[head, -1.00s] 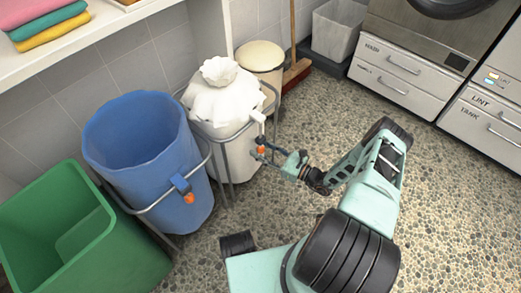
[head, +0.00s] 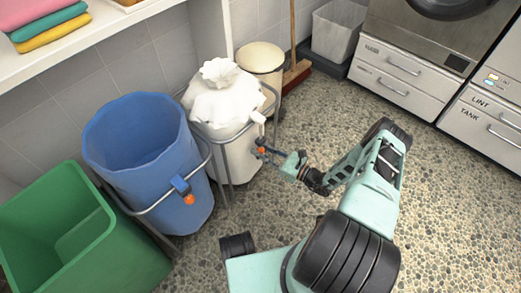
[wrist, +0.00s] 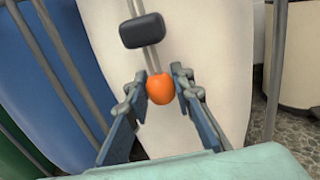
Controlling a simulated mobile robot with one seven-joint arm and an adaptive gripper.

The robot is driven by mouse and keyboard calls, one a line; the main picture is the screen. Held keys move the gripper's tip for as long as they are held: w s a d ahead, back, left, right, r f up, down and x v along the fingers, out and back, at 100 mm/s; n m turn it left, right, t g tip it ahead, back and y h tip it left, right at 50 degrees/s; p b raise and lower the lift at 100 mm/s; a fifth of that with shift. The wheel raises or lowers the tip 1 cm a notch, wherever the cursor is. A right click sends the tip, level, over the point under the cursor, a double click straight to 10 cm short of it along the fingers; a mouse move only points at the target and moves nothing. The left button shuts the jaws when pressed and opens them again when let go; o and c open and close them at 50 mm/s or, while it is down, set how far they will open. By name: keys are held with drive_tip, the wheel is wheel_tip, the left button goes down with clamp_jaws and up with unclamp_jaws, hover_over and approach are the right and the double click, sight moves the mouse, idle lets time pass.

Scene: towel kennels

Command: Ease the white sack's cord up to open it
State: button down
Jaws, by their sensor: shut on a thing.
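The white sack (head: 238,158) hangs in a grey metal frame, its top gathered into a closed, ruffled neck (head: 220,72). In the wrist view its pale cloth (wrist: 190,45) fills the middle. A grey double cord (wrist: 149,58) runs down its front through a dark cord lock (wrist: 143,30) to an orange bead (wrist: 160,88). My gripper (wrist: 161,86) is shut on the orange bead, one finger on each side, below the cord lock. In the head view my gripper (head: 261,150) is at the sack's right front side.
A blue sack (head: 140,150) with its own orange bead stands open left of the white one, and a green bin (head: 60,240) is further left. A cream lidded bin (head: 262,58) and a broom (head: 296,70) stand behind. The pebbled floor at right is clear.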

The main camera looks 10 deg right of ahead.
sight(252, 130)
wheel_tip(252, 130, up, 10)
drive_tip(key=p, duration=0.6)
drive_tip(key=shift+f, duration=0.25)
drive_tip(key=c, duration=1.8)
unclamp_jaws()
drive_tip(key=shift+r, duration=0.1)
drive_tip(key=shift+c, duration=0.2)
drive_tip(key=shift+o, duration=0.9)
drive_tip(key=shift+s+d, duration=0.15)
drive_tip(key=shift+d, duration=0.05)
drive_tip(key=v, duration=1.1)
drive_tip(key=shift+s+d, duration=0.15)
drive_tip(key=shift+s, duration=0.1)
